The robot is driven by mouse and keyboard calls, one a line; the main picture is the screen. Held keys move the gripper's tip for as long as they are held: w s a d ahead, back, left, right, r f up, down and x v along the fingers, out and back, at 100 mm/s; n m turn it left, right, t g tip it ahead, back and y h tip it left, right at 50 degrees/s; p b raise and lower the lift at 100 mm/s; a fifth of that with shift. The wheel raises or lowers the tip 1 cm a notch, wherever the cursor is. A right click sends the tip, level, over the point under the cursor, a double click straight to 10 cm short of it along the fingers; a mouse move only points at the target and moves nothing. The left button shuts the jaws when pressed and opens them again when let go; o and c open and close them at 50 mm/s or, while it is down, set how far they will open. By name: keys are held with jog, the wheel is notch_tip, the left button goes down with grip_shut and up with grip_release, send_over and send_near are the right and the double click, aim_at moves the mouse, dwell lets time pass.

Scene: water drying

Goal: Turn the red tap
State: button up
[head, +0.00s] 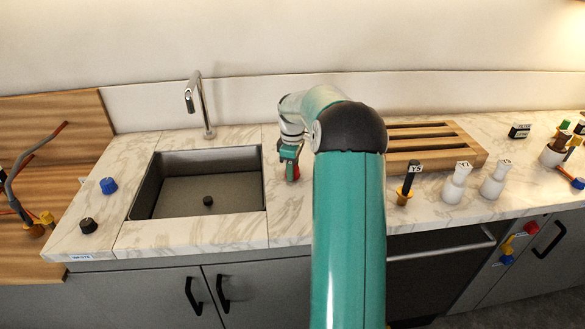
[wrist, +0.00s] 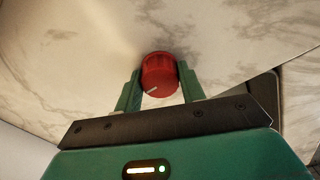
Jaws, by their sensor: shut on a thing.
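The red tap (wrist: 159,72) is a round red knob with a white pointer line, on the marble counter in the wrist view. My gripper (wrist: 157,86) has one green finger on each side of the knob and is shut on it. In the head view the red tap (head: 295,172) shows only in part, right of the sink, with my gripper (head: 290,168) over it. My arm hides part of the counter to its right.
The sink (head: 200,185) with its metal faucet (head: 203,105) lies left. Blue (head: 108,186) and black (head: 88,226) knobs sit farther left. Right of my arm are a wooden rack (head: 450,150), a YS-labelled bottle (head: 407,184) and white bottles (head: 457,184).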

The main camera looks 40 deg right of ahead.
jog(key=m, duration=0.4)
jog(key=shift+m, duration=0.3)
jog(key=m, duration=0.4)
jog(key=shift+m, duration=0.3)
jog(key=m, duration=0.4)
jog(key=shift+m, duration=2.4)
jog(key=o, duration=1)
jog(key=shift+c, duration=0.2)
